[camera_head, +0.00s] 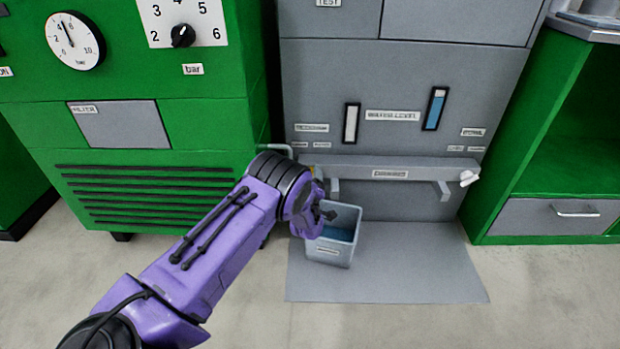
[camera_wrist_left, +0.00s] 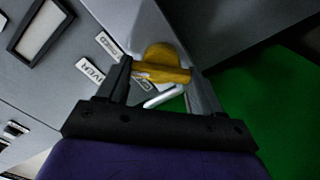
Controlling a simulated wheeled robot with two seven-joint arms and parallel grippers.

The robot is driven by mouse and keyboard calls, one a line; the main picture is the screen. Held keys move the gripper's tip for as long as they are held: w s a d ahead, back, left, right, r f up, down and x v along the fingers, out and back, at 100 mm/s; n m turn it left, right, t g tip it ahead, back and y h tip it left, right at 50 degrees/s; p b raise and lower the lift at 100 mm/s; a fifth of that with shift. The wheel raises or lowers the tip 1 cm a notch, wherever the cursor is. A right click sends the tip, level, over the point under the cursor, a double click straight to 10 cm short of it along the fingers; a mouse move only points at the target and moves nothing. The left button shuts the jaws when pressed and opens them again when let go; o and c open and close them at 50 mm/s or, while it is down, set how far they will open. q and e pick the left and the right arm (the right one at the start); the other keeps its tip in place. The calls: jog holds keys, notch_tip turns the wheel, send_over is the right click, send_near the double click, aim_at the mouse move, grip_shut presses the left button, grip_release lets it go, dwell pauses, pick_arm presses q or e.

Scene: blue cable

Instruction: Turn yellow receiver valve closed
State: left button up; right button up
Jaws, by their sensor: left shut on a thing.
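The yellow receiver valve (camera_wrist_left: 162,66) shows in the left wrist view as a rounded knob with a crosswise handle. It sits on the grey panel beside labels that are partly covered. My left gripper (camera_wrist_left: 162,78) has its two dark fingers on either side of the handle and is shut on it. In the head view my purple left arm reaches in from the lower left, and my left gripper (camera_head: 318,200) is at the left end of the grey ledge. There the arm hides nearly all of the valve. My right gripper is not in view.
A grey bin (camera_head: 332,247) with blue inside stands on a grey mat (camera_head: 420,270) just below my left gripper. The grey ledge (camera_head: 410,168) has a white valve handle (camera_head: 469,177) at its right end. Green cabinets stand on both sides. The floor in front is clear.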

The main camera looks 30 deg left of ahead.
pick_arm(q)
jog(key=shift+w+a+r, duration=0.1)
jog(key=shift+w+r, duration=0.1)
jog(key=shift+r, duration=0.15)
jog(key=o, duration=1)
jog(key=shift+o, duration=0.2)
jog(key=p+v, duration=0.4)
jog(key=v, duration=0.6)
jog(key=shift+s+f+p, duration=0.2)
jog(key=shift+f+p, duration=0.05)
jog(key=shift+p, duration=0.1)
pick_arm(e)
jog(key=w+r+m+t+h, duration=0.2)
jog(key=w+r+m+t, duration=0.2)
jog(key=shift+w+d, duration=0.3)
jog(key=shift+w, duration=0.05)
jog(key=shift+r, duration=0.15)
